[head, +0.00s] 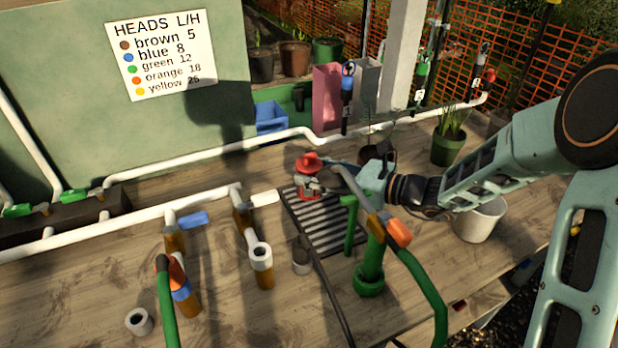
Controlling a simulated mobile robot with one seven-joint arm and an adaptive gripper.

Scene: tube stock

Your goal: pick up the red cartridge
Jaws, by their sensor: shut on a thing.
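The red cartridge (309,162) is near the middle of the head view, upright, with a red top and a paler middle. It is over the far left part of a dark slatted grate (330,240) on the bench. My gripper (316,180) reaches in from the right and is shut on the red cartridge at its middle. The fingers hide part of its side. I cannot tell whether its base touches the grate or is just above it.
A green standpipe (371,265) and a hose with an orange fitting (398,233) stand in front of my gripper. White pipes (120,217) with valves run along the left. Behind are a pink box (328,95) and a potted plant (447,148). A white bucket (478,222) stands right.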

